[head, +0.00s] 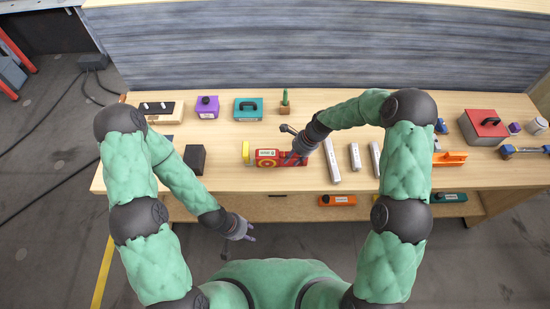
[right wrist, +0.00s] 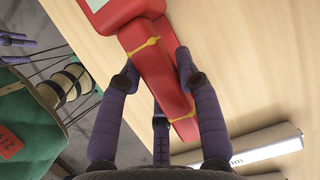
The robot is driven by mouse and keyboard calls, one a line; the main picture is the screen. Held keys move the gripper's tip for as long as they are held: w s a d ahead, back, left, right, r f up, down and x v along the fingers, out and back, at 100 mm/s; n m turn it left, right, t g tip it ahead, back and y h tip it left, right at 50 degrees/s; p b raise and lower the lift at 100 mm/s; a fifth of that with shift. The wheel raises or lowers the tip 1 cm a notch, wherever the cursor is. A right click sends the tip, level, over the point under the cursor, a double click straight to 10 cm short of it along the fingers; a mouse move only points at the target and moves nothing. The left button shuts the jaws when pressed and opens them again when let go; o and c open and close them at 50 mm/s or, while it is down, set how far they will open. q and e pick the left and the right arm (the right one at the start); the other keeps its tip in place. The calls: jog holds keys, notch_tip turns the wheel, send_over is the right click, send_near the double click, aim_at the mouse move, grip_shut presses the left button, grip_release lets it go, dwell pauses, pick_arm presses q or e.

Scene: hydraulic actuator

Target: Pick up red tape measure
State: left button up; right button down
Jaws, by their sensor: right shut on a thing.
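The red tape measure (head: 267,157) is on the workbench in the middle of the head view, with a yellow part at its left end. In the right wrist view its red body (right wrist: 168,75) with thin yellow bands lies between my fingers. My right gripper (head: 299,152) is shut on its right part from above; the fingers (right wrist: 157,66) press on both sides. I cannot tell whether it is clear of the bench top. My left gripper (head: 245,236) is empty and looks open, in front of the bench edge.
Grey-white bars (head: 331,160) lie just right of the tape measure. A black block (head: 195,159) stands to its left. Purple (head: 207,108) and teal (head: 248,110) boxes stand behind. A red case (head: 483,127) is at the far right. A lower shelf holds an orange item (head: 337,200).

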jog(key=shift+r, duration=0.55)
notch_tip(320, 180, up, 3)
jog(key=shift+s+f+p, duration=0.1)
jog(key=shift+s+p, duration=0.05)
jog(key=shift+p, duration=0.3)
jog(key=s+a+r+p, duration=0.1)
jog(key=s+r+p, duration=0.1)
jog(key=s+r, duration=0.7)
jog(key=s, duration=0.4)
jog(key=shift+s+a, duration=0.35)
jog(key=shift+a, duration=0.05)
jog(key=w+f+b, duration=0.2)
jog(key=w+f, duration=0.2)
jog(key=w+d+f+b, duration=0.1)
jog(key=w+f+b, duration=0.1)
jog(key=w+f, duration=0.2)
jog(key=w+d+f+b, duration=0.1)
jog(key=w+f+b, duration=0.1)
jog(key=w+f, duration=0.3)
jog(key=shift+w, duration=0.55)
jog(key=shift+a, duration=0.1)
jog(key=shift+s, duration=0.1)
